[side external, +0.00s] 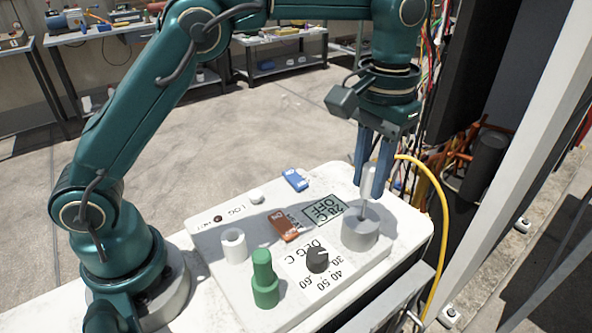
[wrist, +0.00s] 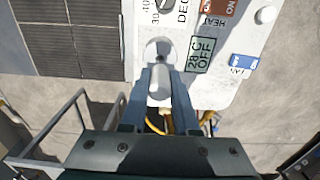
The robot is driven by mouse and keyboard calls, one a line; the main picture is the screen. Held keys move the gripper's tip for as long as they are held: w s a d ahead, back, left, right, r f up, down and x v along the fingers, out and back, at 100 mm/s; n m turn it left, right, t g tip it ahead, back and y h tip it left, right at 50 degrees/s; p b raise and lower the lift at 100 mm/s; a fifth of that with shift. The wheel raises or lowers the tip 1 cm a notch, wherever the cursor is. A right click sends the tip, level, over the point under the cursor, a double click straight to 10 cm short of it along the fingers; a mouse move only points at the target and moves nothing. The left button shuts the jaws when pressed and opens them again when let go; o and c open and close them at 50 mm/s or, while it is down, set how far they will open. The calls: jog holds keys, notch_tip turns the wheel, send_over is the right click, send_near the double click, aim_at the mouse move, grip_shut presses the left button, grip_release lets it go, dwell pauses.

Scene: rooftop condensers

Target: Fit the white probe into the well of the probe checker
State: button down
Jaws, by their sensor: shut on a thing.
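The probe checker (side external: 205,238) is a white box with a dial, switches and a display reading "28 C OFF". Its well is in a short grey cylinder (side external: 360,236) at the box's right end; the cylinder also shows in the wrist view (wrist: 155,46). My gripper (side external: 372,184) is shut on the white probe (side external: 369,181), which is near upright above the cylinder. The probe's thin grey tip reaches down to the cylinder's top; I cannot tell whether it is inside the well. In the wrist view the white probe (wrist: 159,88) sits between my fingers and partly covers the cylinder.
On the box are a green stepped peg (side external: 264,279), a white hollow cylinder (side external: 233,246), a black dial (side external: 317,259), a red-brown switch (side external: 284,224) and a blue switch (side external: 296,180). A yellow cable (side external: 437,205) loops close on the right, beside the open cabinet.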

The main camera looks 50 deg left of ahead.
aim_at(366, 200)
jog(key=shift+f, duration=2.4)
dwell(0.8)
jog(key=c, duration=0.6)
grip_release()
jog(key=shift+r, duration=2.55)
